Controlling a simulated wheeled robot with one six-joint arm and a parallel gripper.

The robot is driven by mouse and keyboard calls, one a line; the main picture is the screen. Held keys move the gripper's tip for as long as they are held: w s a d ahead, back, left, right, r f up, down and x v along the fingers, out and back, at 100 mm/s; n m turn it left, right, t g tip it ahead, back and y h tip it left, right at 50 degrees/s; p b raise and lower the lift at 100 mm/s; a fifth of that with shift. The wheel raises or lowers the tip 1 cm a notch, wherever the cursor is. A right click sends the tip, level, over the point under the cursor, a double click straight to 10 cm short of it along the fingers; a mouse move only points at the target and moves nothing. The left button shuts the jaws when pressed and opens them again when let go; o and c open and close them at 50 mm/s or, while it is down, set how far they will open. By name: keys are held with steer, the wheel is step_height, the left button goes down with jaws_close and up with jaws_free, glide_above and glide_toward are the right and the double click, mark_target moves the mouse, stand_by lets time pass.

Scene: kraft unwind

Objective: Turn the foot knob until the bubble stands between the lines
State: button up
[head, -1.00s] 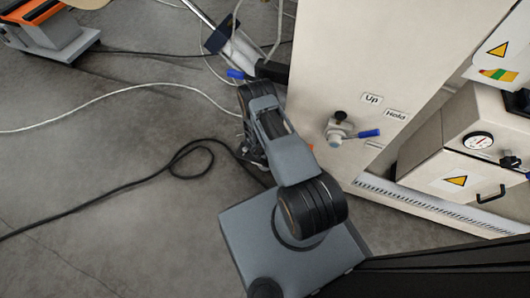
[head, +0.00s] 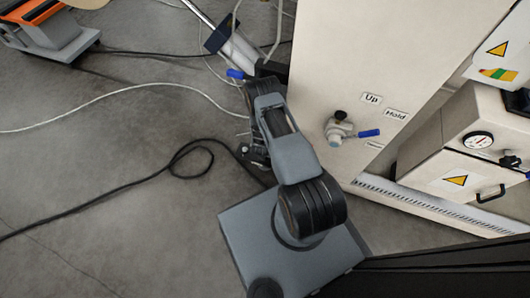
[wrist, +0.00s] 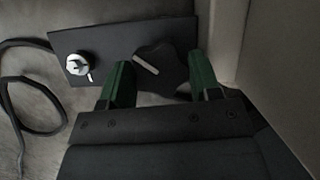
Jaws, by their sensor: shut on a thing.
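In the wrist view, a black lobed foot knob (wrist: 157,69) with a pale line on top sits at the right end of a dark plate (wrist: 112,45). My gripper (wrist: 161,62) has its green fingers on both sides of the knob and is shut on it. A small round white fitting (wrist: 77,64) with a dark mark sits on the left part of the plate, with a short white peg beside it. I cannot make out a bubble or lines there. In the head view my arm hides the knob and most of the gripper.
A cream cabinet (head: 335,55) with a blue-handled valve (head: 340,131) stands right of my arm. A box with a gauge (head: 478,141) is farther right. Black cable (head: 110,203) and white cable (head: 95,105) lie on the floor at left. An orange-topped cart (head: 45,35) stands at the upper left.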

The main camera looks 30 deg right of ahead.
steer(key=o, duration=0.6)
steer(key=shift+o, duration=0.2)
steer(key=p+v, duration=0.5)
steer(key=v, duration=0.8)
steer(key=shift+s+r+p, duration=0.2)
steer(key=shift+r+p, duration=0.1)
steer(key=shift+r, duration=0.05)
steer(key=shift+a, duration=0.1)
